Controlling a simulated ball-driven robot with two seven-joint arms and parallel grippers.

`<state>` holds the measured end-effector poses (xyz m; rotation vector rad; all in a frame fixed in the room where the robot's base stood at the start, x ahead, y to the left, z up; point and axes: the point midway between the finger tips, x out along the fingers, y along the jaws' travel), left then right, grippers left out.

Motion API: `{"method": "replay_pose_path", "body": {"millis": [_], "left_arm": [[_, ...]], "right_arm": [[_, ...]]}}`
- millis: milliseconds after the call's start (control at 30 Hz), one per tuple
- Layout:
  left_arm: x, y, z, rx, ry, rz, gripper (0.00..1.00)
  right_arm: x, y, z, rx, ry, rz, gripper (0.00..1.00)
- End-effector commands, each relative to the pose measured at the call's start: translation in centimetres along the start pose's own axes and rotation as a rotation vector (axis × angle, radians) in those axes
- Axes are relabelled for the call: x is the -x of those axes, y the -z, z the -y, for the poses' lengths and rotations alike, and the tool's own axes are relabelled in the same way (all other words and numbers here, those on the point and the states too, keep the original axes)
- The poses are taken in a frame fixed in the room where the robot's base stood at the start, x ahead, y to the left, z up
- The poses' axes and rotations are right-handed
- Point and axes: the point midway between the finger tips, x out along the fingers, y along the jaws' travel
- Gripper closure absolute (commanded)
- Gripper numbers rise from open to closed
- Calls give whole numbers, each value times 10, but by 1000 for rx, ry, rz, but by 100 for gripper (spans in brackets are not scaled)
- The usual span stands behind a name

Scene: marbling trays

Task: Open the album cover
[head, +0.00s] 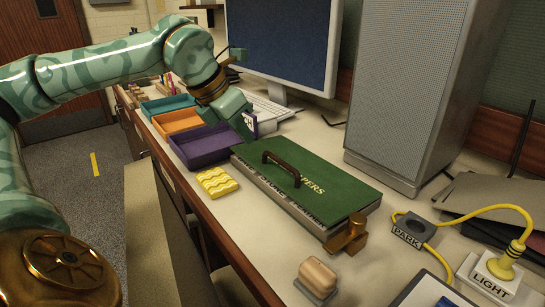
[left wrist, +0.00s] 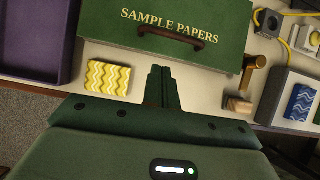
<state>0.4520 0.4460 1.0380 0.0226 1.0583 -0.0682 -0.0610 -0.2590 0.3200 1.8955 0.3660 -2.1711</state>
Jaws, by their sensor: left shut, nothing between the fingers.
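The album (head: 300,190) lies flat on the bench with its green cover down. Gold letters and a dark brown handle (head: 281,168) are on the cover, and a pale layered side shows below it. In the left wrist view the cover (left wrist: 105,22) reads "SAMPLE PAPERS", with the handle (left wrist: 172,35) near its closer edge. My left gripper (head: 243,127) is at the album's far left corner in the head view. In the wrist view its shut, empty fingers (left wrist: 161,72) point at the handle-side edge. Whether they touch it cannot be told. My right gripper is out of view.
A brass piece (head: 347,236) stands at the album's near corner. A yellow patterned block (head: 217,182) lies left of the album. Purple (head: 205,146), orange (head: 178,121) and teal trays stand beyond. A grey tower (head: 405,90) rises behind; a wooden stamp-like block (head: 317,277) is in front.

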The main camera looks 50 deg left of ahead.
Motion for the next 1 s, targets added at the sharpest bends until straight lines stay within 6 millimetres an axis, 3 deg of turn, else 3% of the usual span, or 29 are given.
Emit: {"method": "replay_pose_path", "body": {"millis": [233, 400, 600, 1000], "left_arm": [[-32, -4, -1, -27, -2, 19, 100], [-66, -4, -1, -25, -1, 18, 100], [-92, -5, -1, -24, -1, 19, 100], [-100, -6, -1, -23, -3, 22, 100]], "right_arm": [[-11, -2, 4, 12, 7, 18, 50], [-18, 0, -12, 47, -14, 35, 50], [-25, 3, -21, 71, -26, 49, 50], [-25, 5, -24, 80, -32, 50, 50]]}}
